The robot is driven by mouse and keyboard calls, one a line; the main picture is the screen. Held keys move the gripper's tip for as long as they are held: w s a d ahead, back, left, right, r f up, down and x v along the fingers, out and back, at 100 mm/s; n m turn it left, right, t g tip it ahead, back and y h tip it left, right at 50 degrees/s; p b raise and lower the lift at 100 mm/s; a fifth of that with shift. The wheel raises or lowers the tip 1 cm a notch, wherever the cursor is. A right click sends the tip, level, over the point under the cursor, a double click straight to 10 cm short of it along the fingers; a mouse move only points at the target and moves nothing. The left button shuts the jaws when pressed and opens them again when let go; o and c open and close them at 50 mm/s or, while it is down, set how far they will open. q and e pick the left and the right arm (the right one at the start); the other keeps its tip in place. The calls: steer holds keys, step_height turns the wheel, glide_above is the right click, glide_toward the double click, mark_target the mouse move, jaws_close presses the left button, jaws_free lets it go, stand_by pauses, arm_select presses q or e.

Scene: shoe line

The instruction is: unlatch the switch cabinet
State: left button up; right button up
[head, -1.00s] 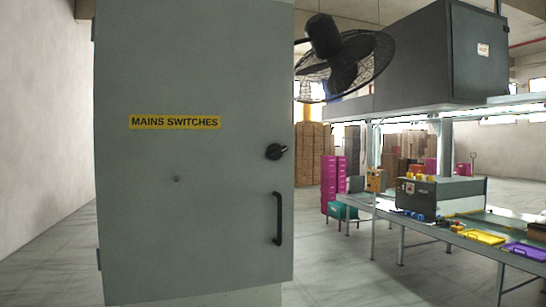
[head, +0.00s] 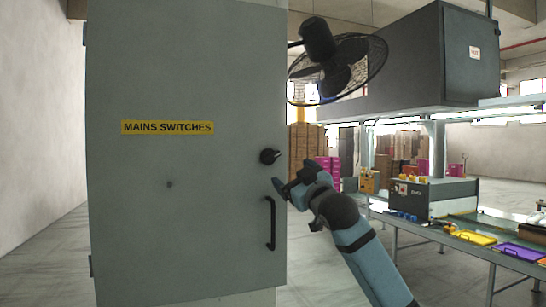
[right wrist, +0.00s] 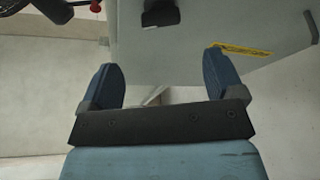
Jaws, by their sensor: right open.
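The grey switch cabinet (head: 187,230) stands large and shut in front of me, with a yellow MAINS SWITCHES label (head: 167,128). Its black latch knob (head: 269,156) sits near the right edge of the door, above a black vertical pull handle (head: 271,224). My right gripper (head: 279,185) is open and empty, just below and slightly right of the knob in the head view. In the right wrist view, the open fingers (right wrist: 163,82) point toward the cabinet face, with the dark knob (right wrist: 160,14) beyond them, apart from them. My left gripper is not in view.
A black caged fan (head: 340,62) hangs right of the cabinet's top. To the right is a work line (head: 420,232) with a dark machine, a yellow tray (head: 474,238) and a purple tray (head: 518,252). Clear floor lies left of the cabinet.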

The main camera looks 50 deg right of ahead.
mark_target(273, 159)
steer(key=p+x, duration=0.3)
steer(key=x, duration=0.7)
steer(key=shift+s+r+p, duration=0.1)
steer(key=shift+p, duration=0.25)
steer(key=shift+w+d, duration=0.2)
steer(key=shift+w, duration=0.3)
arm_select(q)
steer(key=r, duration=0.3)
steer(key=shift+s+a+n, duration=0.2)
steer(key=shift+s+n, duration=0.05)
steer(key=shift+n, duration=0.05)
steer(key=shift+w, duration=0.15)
arm_select(e)
steer(key=shift+c, duration=1.1)
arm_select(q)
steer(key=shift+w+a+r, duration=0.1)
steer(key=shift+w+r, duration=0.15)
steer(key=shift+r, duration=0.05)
arm_select(e)
steer(key=c, duration=0.7)
